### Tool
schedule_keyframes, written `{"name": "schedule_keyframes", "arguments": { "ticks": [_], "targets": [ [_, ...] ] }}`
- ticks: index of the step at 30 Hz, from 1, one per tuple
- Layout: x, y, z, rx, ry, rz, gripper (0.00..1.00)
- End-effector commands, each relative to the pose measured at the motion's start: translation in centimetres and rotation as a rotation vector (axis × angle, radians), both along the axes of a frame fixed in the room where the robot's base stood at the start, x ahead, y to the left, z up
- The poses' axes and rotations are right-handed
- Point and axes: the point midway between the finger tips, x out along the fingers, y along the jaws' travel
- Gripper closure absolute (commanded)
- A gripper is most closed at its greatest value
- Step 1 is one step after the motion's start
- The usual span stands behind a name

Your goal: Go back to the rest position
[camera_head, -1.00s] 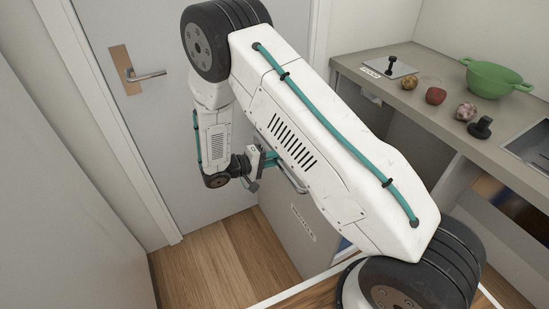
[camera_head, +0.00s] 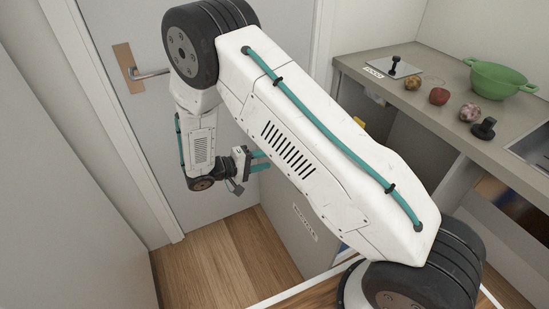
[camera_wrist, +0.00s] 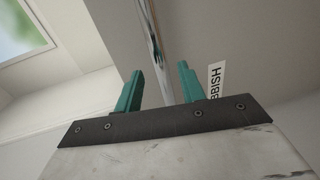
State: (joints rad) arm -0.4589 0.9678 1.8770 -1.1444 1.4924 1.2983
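My gripper (camera_head: 259,161) hangs at the end of my folded arm, left of the grey cabinet front with a label (camera_head: 305,223). Its two teal fingers are apart with no object held. In the wrist view my gripper (camera_wrist: 158,88) also shows open, and a shiny upright metal strip (camera_wrist: 153,35) lies beyond the gap between the fingers. A label ending in "BBISH" (camera_wrist: 215,80) is just right of the right finger. My upper arm hides part of the cabinet front in the head view.
A door with a lever handle (camera_head: 150,73) stands behind my arm, and a wall is at the left. The wooden floor (camera_head: 215,262) below is clear.

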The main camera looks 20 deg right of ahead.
Motion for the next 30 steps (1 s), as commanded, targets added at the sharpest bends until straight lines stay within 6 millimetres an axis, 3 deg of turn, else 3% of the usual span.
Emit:
{"name": "schedule_keyframes", "arguments": {
  "ticks": [7,22,26,30],
  "targets": [
    [-0.1,2.4,0.5,0.0,0.0,0.001,0.6],
    [-0.1,2.5,0.5,0.0,0.005,0.001,0.6],
    [-0.2,2.5,0.3,0.005,0.075,0.011,0.6],
    [-3.2,2.0,-0.9,0.042,0.285,-0.028,0.6]
  ]
}}
